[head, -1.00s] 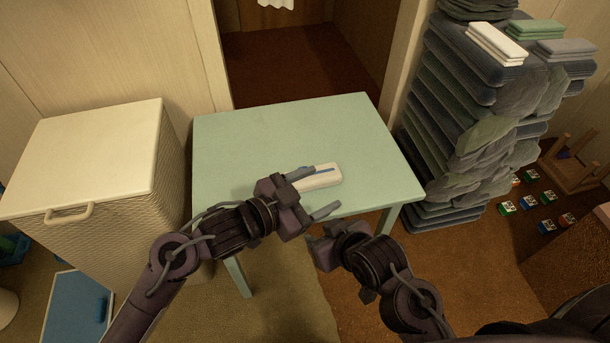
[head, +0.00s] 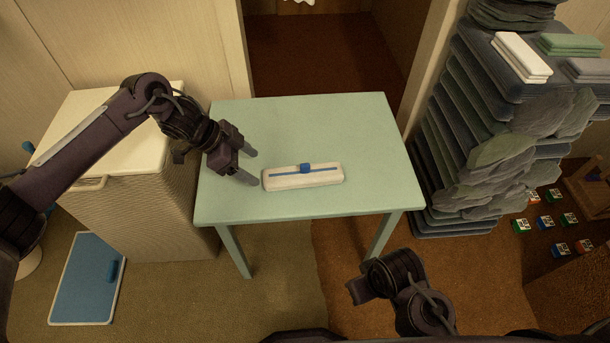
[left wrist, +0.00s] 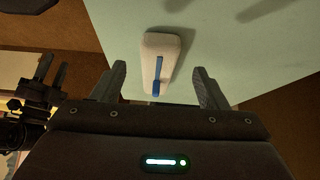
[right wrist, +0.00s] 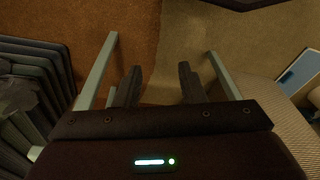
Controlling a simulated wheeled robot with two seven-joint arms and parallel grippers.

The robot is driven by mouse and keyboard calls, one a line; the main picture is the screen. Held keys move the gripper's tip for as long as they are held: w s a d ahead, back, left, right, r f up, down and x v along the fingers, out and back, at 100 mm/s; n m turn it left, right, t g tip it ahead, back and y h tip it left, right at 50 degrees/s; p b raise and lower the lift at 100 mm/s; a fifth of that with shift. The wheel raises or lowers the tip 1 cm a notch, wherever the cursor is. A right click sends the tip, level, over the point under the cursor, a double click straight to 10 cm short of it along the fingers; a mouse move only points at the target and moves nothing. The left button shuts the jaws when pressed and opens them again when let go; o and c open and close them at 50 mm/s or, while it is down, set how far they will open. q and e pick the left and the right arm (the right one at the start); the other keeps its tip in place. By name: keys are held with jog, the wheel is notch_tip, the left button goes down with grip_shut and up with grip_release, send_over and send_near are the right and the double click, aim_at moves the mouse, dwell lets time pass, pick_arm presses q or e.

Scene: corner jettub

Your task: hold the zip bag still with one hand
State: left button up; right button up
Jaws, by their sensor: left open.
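The zip bag (head: 285,182) is a flat white pouch with a blue zip line and a blue slider near its middle. It lies on the pale green table (head: 300,125). My left gripper (head: 251,168) is open at the bag's left end, with no visible hold on it. My right gripper (right wrist: 160,80) is open and empty, over the floor in front of the table.
A white lidded hamper (head: 150,210) stands left of the table. A tall stack of dark folded cloths (head: 480,150) stands at its right. A blue board (head: 85,285) lies on the floor at lower left. The table top around the bag is clear.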

aim_at(267, 176)
pick_arm(q)
jog(key=b+x, duration=0.4)
jog(key=shift+d+f, duration=0.2)
jog(key=shift+f, duration=0.1)
jog(key=shift+b+x, duration=0.75)
jog(key=shift+x, duration=0.1)
jog(key=shift+d+f+b, duration=0.3)
jog(key=shift+d+b, duration=0.05)
jog(key=shift+b, duration=0.05)
pick_arm(e)
jog(key=w+a+r+n+t+y, duration=0.1)
jog(key=w+a+r+t+y, duration=0.1)
jog(key=w+a+t, duration=0.4)
jog(key=shift+w+a+r+t+y, duration=0.2)
jog(key=shift+w+a+t+y, duration=0.1)
jog(key=shift+w+a+y, duration=0.55)
jog(key=shift+s+a, duration=0.15)
jog(key=shift+a, duration=0.05)
pick_arm(q)
jog(key=c, duration=1)
jog(key=shift+c, duration=0.2)
jog(key=shift+f, duration=0.15)
